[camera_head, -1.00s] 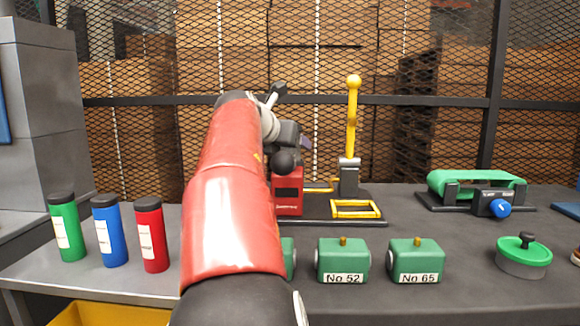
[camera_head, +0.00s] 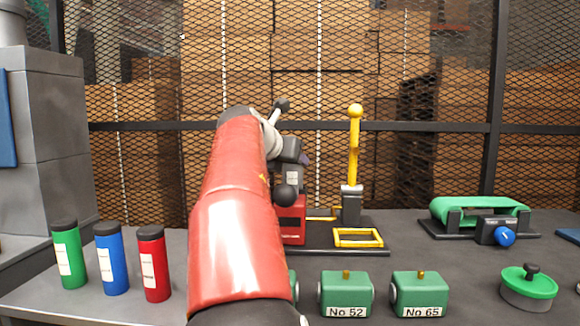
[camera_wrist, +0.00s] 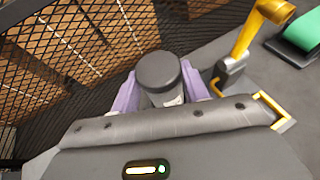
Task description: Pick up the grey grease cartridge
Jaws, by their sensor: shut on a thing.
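The grey grease cartridge (camera_wrist: 158,72) has a dark round cap and stands between the purple fingers of my gripper (camera_wrist: 160,92) in the wrist view. The gripper is shut on it. In the head view, the cartridge's grey body with a white label (camera_head: 292,178) shows just right of my red arm, above and in front of the red press body (camera_head: 292,226). My arm hides part of this area. Whether the cartridge's bottom is clear of everything beneath it cannot be seen fully.
Green (camera_head: 69,254), blue (camera_head: 111,258) and red (camera_head: 153,264) cartridges stand at left on the bench. A yellow lever (camera_head: 354,150) rises right of the gripper. Green boxes No 52 (camera_head: 346,290) and No 65 (camera_head: 419,290) stand in front. A green belt unit (camera_head: 480,212) is at right.

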